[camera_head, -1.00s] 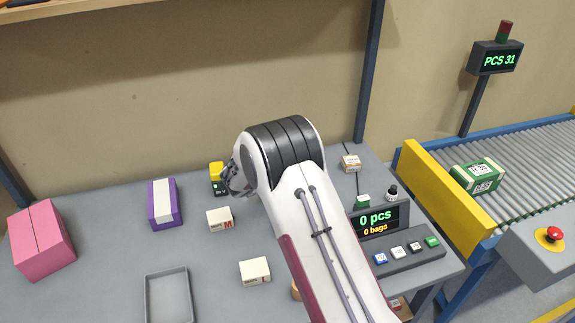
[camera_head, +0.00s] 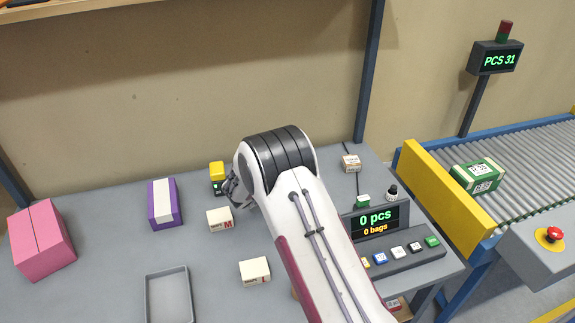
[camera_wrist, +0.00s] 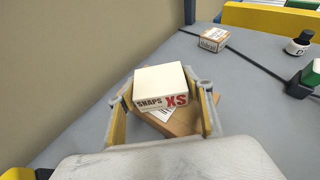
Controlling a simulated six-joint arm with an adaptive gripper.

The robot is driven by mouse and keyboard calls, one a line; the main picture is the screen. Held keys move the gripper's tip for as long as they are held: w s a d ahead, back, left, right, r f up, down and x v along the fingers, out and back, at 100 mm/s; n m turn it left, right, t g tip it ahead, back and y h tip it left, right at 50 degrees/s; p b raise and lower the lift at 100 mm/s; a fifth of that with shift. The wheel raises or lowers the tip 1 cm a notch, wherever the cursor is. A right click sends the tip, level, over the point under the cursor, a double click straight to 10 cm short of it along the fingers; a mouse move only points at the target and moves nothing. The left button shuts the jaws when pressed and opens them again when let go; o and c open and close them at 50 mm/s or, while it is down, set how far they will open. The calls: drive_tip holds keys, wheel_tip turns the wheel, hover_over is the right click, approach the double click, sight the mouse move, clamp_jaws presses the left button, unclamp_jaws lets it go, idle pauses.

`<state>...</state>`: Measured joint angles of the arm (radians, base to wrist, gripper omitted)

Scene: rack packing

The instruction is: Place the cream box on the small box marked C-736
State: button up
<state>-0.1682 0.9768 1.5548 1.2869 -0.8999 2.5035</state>
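The cream box (camera_wrist: 160,83), printed SNAPS XS, is between the two fingertips of my gripper (camera_wrist: 160,92) in the wrist view, and the fingers appear shut on its sides. A brown cardboard box (camera_wrist: 178,127) with a white label shows directly under it. The label is partly covered and I cannot read C-736 on it. I cannot tell whether the cream box rests on the brown box or is just above it. In the head view my arm hides both boxes, and only the side of my gripper (camera_head: 238,190) shows.
Two other cream boxes, one marked M (camera_head: 219,220) and one nearer (camera_head: 255,271), stand on the table. Another small brown box (camera_head: 351,162) stands back right, also in the wrist view (camera_wrist: 214,39). A purple box (camera_head: 154,212), pink box (camera_head: 42,240), grey tray (camera_head: 149,300) and counter console (camera_head: 410,258) stand around.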

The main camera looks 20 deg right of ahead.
drive_tip(key=shift+o, duration=1)
drive_tip(key=shift+r, duration=0.1)
drive_tip(key=shift+s+a+r, duration=0.25)
drive_tip(key=shift+s+a, duration=0.05)
drive_tip(key=shift+a, duration=0.05)
drive_tip(key=v, duration=1.1)
